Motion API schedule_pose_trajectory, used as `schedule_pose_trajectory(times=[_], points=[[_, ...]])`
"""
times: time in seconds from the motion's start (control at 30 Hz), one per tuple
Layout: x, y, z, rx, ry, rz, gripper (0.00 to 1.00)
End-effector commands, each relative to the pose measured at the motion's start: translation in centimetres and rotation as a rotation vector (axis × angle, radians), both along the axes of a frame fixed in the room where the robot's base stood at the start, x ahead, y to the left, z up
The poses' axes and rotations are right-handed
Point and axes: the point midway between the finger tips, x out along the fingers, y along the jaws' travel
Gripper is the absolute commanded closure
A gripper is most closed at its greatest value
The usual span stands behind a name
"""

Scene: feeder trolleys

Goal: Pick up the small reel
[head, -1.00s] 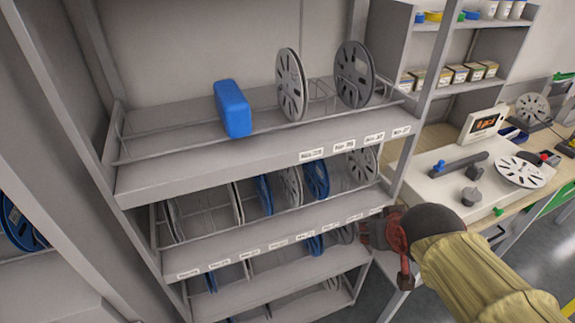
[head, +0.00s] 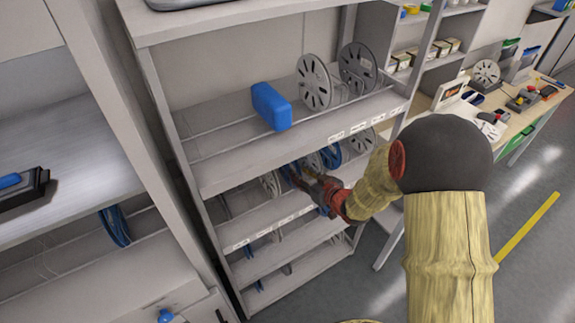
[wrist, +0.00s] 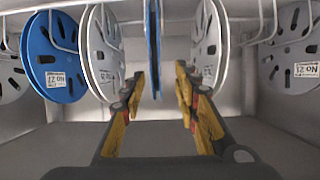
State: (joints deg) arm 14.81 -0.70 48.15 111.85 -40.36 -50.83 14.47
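My gripper (head: 299,174) reaches into the second shelf of the rack in the head view. In the wrist view its two fingers (wrist: 159,88) are open. A thin blue reel (wrist: 153,45) stands edge-on in line with the gap between the fingertips; I cannot tell whether it is between them. It is largely hidden by my gripper in the head view. White reels stand on both sides of it, one on the left (wrist: 103,50) and one on the right (wrist: 208,50), close to the fingers. No reel is clearly marked as the small one.
Another blue reel (wrist: 50,55) and a grey reel (wrist: 292,50) stand further out on this shelf. The top shelf holds a blue box (head: 271,106) and two large grey reels (head: 314,82). Shelf boards above and below limit the room. A worktable (head: 515,125) stands right.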

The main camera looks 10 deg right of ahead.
Motion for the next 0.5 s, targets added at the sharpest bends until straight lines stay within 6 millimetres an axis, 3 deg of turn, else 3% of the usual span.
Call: schedule_pose_trajectory(times=[0.5], points=[[5.4,1.2,-2.1,-0.002,0.000,0.000,0.69]])
